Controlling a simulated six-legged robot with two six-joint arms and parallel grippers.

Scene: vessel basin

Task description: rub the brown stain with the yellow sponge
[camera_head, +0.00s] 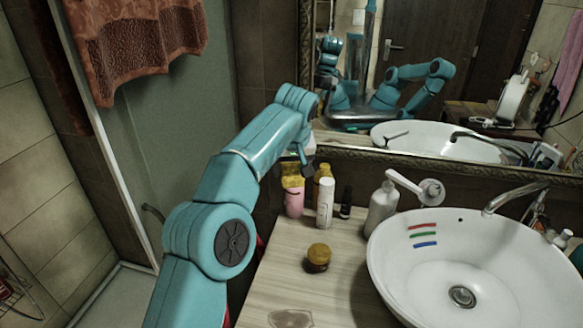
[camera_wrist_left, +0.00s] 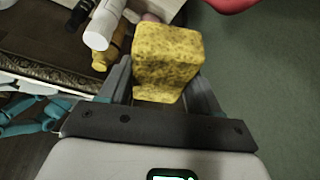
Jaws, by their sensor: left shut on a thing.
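The yellow sponge (camera_wrist_left: 167,62) is a speckled block between the two fingers of my left gripper (camera_wrist_left: 160,90) in the left wrist view. The fingers are shut on its sides. In the head view my left gripper (camera_head: 304,165) is at the back left of the counter, just above the bottles. A yellow patch by the pink bottle there may be the sponge; I cannot tell for sure. The brown stain (camera_head: 291,318) is a flat patch on the wooden counter at the bottom edge of the head view, well in front of the gripper. My right gripper is not directly in view.
A pink bottle (camera_head: 294,203), a white bottle (camera_head: 325,205) and a small dark bottle (camera_head: 346,203) stand by the mirror. A brown jar (camera_head: 318,258) stands between them and the stain. A pump bottle (camera_head: 382,210) and the white basin (camera_head: 480,255) are on the right.

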